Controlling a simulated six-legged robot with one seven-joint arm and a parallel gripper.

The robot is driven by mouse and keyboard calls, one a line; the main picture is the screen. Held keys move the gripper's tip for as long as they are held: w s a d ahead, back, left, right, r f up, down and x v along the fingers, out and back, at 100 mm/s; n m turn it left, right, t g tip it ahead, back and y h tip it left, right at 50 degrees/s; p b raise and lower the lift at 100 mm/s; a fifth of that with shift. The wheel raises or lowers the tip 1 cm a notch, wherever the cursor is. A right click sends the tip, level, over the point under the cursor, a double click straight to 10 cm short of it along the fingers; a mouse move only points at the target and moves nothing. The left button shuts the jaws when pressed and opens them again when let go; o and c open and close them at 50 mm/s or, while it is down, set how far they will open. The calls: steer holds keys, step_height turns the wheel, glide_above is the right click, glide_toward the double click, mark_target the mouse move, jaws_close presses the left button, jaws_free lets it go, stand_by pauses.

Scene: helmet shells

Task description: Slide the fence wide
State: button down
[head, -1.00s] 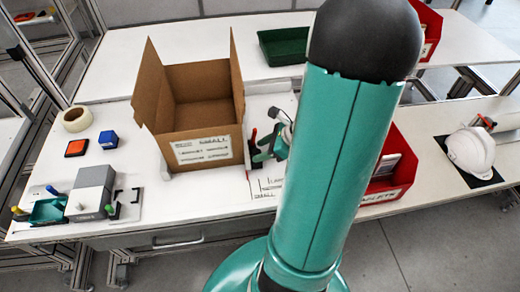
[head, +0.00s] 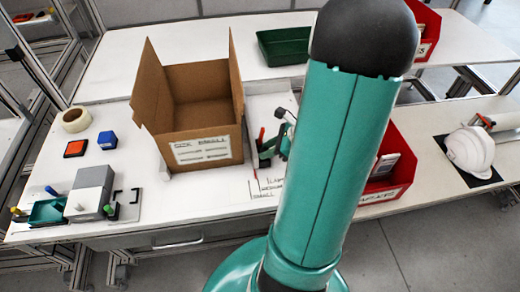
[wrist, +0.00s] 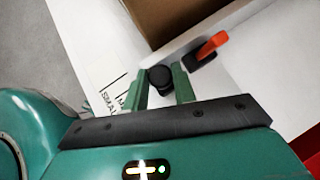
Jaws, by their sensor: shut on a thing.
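The fence (wrist: 190,42) is a pale bar beside the cardboard box (head: 190,110); in the head view it is small and partly hidden by my gripper and arm. A black round knob (wrist: 160,78) sits at the fence's near end in the wrist view. My gripper (wrist: 161,88) has its two green fingers on either side of this knob, shut on it. A red lever (wrist: 207,48) with a black base stands just right of the fingers. In the head view my gripper (head: 270,148) is right of the box, with the red lever (head: 261,137) beside it.
Printed size marks (head: 266,187) lie on the white table in front of the fence. A red bin (head: 388,165) is to the right, behind my arm. A green tray (head: 283,46) is at the back, and a white helmet shell (head: 470,148) at far right.

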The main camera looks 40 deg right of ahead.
steer(key=s+d, duration=0.1)
steer(key=d, duration=0.1)
steer(key=s+d, duration=0.3)
steer(key=d, duration=0.2)
steer(key=shift+s, duration=0.3)
steer(key=c, duration=1.1)
jaws_free()
steer(key=shift+a, duration=0.1)
steer(key=shift+c, duration=0.2)
steer(key=v, duration=1.3)
steer(key=shift+s+r, duration=0.25)
steer(key=shift+r, duration=0.1)
